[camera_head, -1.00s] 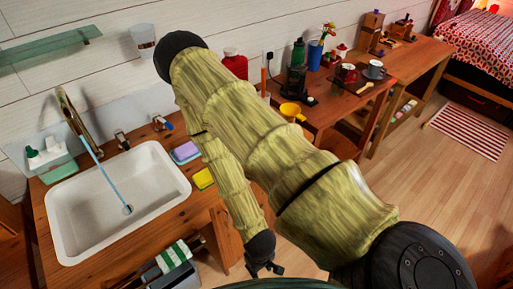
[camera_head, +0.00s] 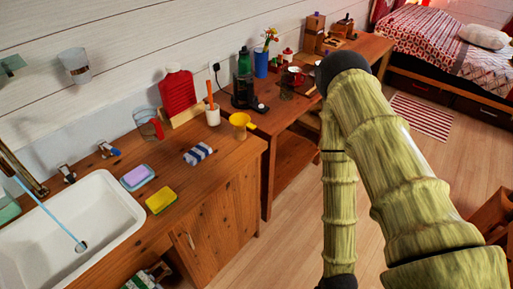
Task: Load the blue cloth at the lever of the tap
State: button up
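A blue-and-white striped cloth (camera_head: 198,154) lies folded or bunched on the wooden counter, right of the sponges. The tap (camera_head: 22,174) stands at the left picture edge, partly cut off, with a thin blue stream running into the white sink (camera_head: 122,212). Two small metal levers sit behind the sink: a left lever (camera_head: 67,173) and a right lever (camera_head: 108,149) with a blue mark. My arm stands at the right, apart from the cloth. Its lower end runs out of the bottom of the picture, so my gripper is not seen.
A purple-and-blue sponge (camera_head: 137,177) and a yellow sponge (camera_head: 161,201) lie beside the sink. A yellow cup (camera_head: 241,124), a white holder (camera_head: 212,116) and a red board (camera_head: 177,92) stand behind. A green-striped cloth (camera_head: 140,281) hangs low in front. Floor (camera_head: 292,235) is clear.

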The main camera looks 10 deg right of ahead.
aim_at(102, 144)
jog(key=z, duration=1.5)
jog(key=k, duration=1.2)
jog(key=u, duration=1.75)
jog(key=i, duration=0.4)
jog(key=z, duration=0.05)
